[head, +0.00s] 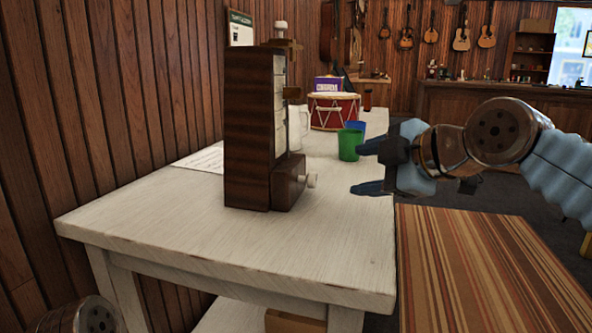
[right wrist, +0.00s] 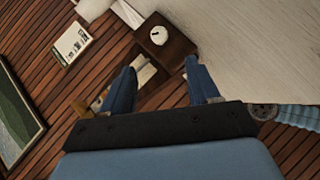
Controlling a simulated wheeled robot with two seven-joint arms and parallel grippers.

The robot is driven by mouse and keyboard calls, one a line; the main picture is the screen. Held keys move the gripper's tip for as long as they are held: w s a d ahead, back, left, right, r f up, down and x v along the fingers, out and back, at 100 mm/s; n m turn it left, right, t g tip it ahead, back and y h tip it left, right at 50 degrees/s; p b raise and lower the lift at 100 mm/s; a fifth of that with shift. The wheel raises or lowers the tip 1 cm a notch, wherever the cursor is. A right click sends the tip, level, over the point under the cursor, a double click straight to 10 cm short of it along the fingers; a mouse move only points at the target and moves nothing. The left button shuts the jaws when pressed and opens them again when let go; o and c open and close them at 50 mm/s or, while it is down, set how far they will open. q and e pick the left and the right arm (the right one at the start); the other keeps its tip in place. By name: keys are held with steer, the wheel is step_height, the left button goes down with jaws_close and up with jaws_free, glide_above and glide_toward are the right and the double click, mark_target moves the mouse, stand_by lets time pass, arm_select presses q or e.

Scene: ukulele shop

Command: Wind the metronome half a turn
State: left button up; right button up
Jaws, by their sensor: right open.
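The metronome (head: 246,130) is a tall dark wooden box standing upright on the white table (head: 190,225). A small pale knob (head: 312,180) sticks out low on its right side. In the right wrist view the metronome's wooden base (right wrist: 178,46) shows with the round pale knob (right wrist: 158,36) on it. My right gripper (head: 364,168) is open and empty, to the right of the knob and apart from it, with its fingers pointing toward the metronome. In the right wrist view, the knob lies beyond the gap between the fingertips (right wrist: 160,66). My left gripper is out of view.
Behind the metronome stand a green cup (head: 350,145), a blue cup (head: 358,127), a white mug (head: 296,128) and a red drum (head: 333,111). A paper sheet (head: 205,160) lies by the plank wall. The table's front is bare. A striped rug (head: 480,270) lies right of it.

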mark_target(316, 177)
steer(key=x, duration=1.4)
steer(key=shift+a, duration=0.1)
steer(key=shift+c, duration=0.3)
steer(key=c, duration=0.9)
steer(key=shift+r+g+p, duration=0.25)
steer(key=shift+g+p, duration=0.05)
steer(key=shift+p, duration=0.45)
steer(key=shift+c, duration=0.3)
steer(key=m+g+p, duration=0.1)
steer(key=g+p, duration=0.1)
steer(key=p, duration=0.2)
steer(key=m+g+p, duration=0.1)
steer(key=g+p, duration=0.1)
steer(key=p, duration=0.2)
steer(key=shift+w+r+m+y, duration=0.2)
steer(key=shift+w+m+y, duration=0.05)
steer(key=shift+m+y, duration=0.05)
steer(key=shift+f+m+g+p, duration=0.2)
steer(key=shift+m+g+p, duration=0.15)
steer(key=shift+p, duration=0.3)
steer(key=o, duration=1)
